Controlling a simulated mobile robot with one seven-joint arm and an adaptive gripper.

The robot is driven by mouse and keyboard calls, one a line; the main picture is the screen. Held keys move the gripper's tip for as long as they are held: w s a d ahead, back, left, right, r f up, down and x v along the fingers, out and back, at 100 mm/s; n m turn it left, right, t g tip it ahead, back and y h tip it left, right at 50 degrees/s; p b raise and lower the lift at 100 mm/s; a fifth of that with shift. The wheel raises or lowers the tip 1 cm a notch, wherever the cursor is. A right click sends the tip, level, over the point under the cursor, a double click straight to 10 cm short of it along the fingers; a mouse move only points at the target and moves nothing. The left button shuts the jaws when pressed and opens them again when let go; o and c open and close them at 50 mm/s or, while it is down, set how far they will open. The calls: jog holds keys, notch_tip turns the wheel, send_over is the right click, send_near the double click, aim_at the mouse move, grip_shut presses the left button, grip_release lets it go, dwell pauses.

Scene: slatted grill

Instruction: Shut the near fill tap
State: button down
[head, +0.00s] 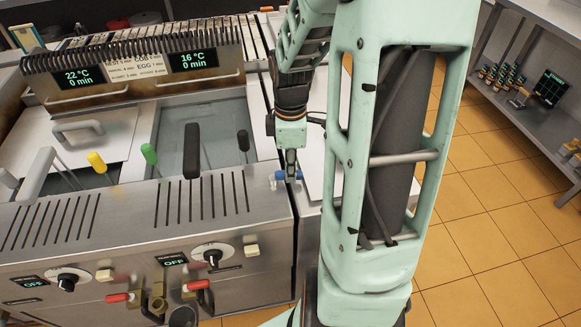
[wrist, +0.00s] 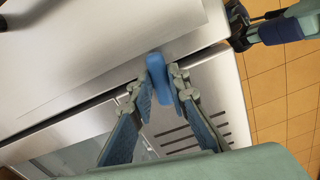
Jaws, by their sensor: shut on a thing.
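The fill tap's blue handle (head: 279,176) is at the right edge of the fryer-like unit (head: 150,212), on the top near the front corner. My gripper (head: 291,170) reaches down onto it from above. In the wrist view the blue handle (wrist: 157,72) stands between my two fingers (wrist: 160,88), which close on it from both sides. The tap's body under the handle is mostly hidden by the fingers, so I cannot tell the valve's position. Only one blue handle shows clearly.
Baskets with yellow (head: 97,162), green (head: 149,154) and black (head: 191,150) handles sit in the wells left of my gripper. Red-handled taps (head: 197,285) are on the front panel. A metal shelf (head: 535,60) stands at right. The tiled floor (head: 490,230) between is clear.

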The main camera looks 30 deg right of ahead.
dwell(0.4)
jog(key=m, duration=0.2)
jog(key=s+a+m, duration=0.1)
jog(key=m, duration=0.2)
jog(key=s+a+m+b, duration=0.1)
jog(key=m, duration=0.2)
jog(key=shift+a, duration=0.15)
jog(key=m, duration=0.1)
jog(key=a+m, duration=0.1)
jog(key=m, duration=0.2)
jog(key=shift+s+a+m, duration=0.15)
jog(key=shift+a+m, duration=0.15)
jog(key=shift+a+m+b, duration=0.2)
jog(key=shift+a+m, duration=0.1)
jog(key=shift+m, duration=0.55)
jog(key=shift+a+m+b, duration=0.15)
jog(key=shift+a+m, duration=0.15)
jog(key=shift+m, duration=0.55)
jog(key=c, duration=1.8)
grip_release()
jog(key=shift+c, duration=0.2)
jog(key=shift+r, duration=0.15)
